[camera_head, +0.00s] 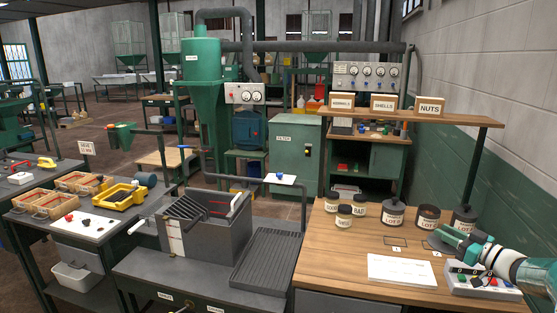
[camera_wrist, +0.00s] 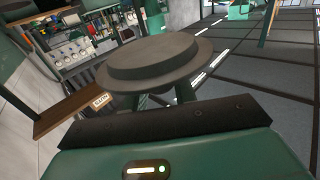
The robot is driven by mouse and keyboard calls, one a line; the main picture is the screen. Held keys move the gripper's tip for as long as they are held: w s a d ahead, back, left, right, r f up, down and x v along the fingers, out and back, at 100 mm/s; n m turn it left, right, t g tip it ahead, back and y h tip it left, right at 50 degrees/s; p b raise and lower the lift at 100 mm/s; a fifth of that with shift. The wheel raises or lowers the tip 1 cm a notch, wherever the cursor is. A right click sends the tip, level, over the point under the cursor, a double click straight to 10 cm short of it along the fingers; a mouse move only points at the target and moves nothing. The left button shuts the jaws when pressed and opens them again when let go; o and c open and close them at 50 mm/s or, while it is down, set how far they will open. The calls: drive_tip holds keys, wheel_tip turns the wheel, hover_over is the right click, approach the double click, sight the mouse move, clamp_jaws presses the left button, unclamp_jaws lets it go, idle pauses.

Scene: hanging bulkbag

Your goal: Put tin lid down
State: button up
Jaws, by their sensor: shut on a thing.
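The tin lid (camera_wrist: 155,68) is a round grey disc with a raised, stepped centre. It fills the upper middle of the wrist view, and green fingers show just under its near edge. My gripper (camera_head: 447,238) is at the right of the wooden bench (camera_head: 345,232) in the head view, shut on the lid. There the lid (camera_head: 434,244) shows only as a dark patch beside the fingers, largely hidden by them. I cannot tell whether it touches the bench. Large labelled tins (camera_head: 393,215) stand just behind; one (camera_head: 428,218) is close to my gripper.
Outlined marks (camera_head: 395,242) and a white sheet (camera_head: 400,268) lie in front. A panel with coloured parts (camera_head: 482,283) is below my arm.

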drive_tip(key=s+a+f+n+g+y, duration=0.1)
drive_tip(key=s+a+f+y, duration=0.1)
drive_tip(key=a+f, duration=0.6)
drive_tip(key=s+a+f+n+g+y, duration=0.1)
drive_tip(key=s+a+f+n, duration=0.15)
drive_tip(key=a+f, duration=0.55)
drive_tip(key=s+a+f+g, duration=0.1)
drive_tip(key=s+a+f, duration=0.1)
drive_tip(key=a, duration=0.3)
drive_tip(key=s+a+f+g+y, duration=0.1)
drive_tip(key=s+a+f, duration=0.1)
drive_tip(key=a, duration=0.3)
drive_tip(key=s+a+f+n+y, duration=0.1)
drive_tip(key=s+a+f, duration=0.1)
drive_tip(key=a+f, duration=0.2)
drive_tip(key=shift+s+a+g, duration=0.35)
drive_tip(key=shift+a+g, duration=0.05)
drive_tip(key=shift+a, duration=0.55)
drive_tip(key=shift+w, duration=0.1)
